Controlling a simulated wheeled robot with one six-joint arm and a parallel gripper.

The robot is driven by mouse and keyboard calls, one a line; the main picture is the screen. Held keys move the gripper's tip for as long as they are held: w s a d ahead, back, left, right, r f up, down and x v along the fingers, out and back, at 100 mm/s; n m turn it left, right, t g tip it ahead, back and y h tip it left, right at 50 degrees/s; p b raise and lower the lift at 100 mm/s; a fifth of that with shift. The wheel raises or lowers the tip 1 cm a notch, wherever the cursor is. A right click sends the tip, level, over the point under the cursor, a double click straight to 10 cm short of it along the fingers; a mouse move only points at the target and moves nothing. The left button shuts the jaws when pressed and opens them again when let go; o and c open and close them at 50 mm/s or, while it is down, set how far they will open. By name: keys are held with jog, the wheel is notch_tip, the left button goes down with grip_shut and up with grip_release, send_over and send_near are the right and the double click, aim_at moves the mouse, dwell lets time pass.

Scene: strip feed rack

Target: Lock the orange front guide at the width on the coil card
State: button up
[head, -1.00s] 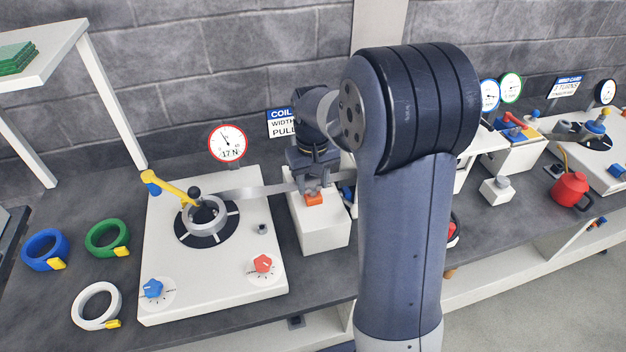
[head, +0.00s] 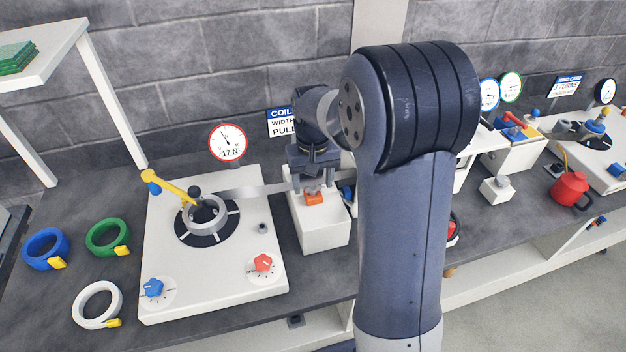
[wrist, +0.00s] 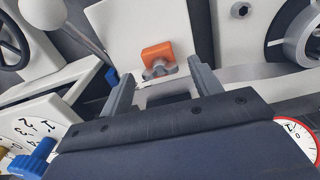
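The orange front guide (head: 314,199) sits on top of the white feed block (head: 322,236). In the wrist view the orange guide (wrist: 157,53) has a grey wing-shaped knob (wrist: 159,71) on its near side. My gripper (wrist: 161,63) is open, its two grey fingers on either side of the knob and apart from it. In the head view my gripper (head: 312,184) is just above and behind the guide. The coil card (head: 281,123) on the wall is partly hidden by my arm; "COIL", "WIDTH" and "PULL" show, but no width figure is readable.
A metal strip (head: 252,191) runs from the coil (head: 204,214) on the white machine plate (head: 163,247) to the feed block. A round dial (head: 227,143) reads 17 N. Blue (head: 45,249), green (head: 107,238) and white (head: 97,305) rings lie at left.

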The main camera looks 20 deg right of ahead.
jog(key=shift+o, duration=0.2)
notch_tip(320, 180, up, 11)
dwell(0.5)
jog(key=shift+f, duration=0.2)
notch_tip(320, 180, down, 11)
jog(key=shift+r, duration=0.15)
dwell(0.3)
jog(key=shift+r, duration=0.15)
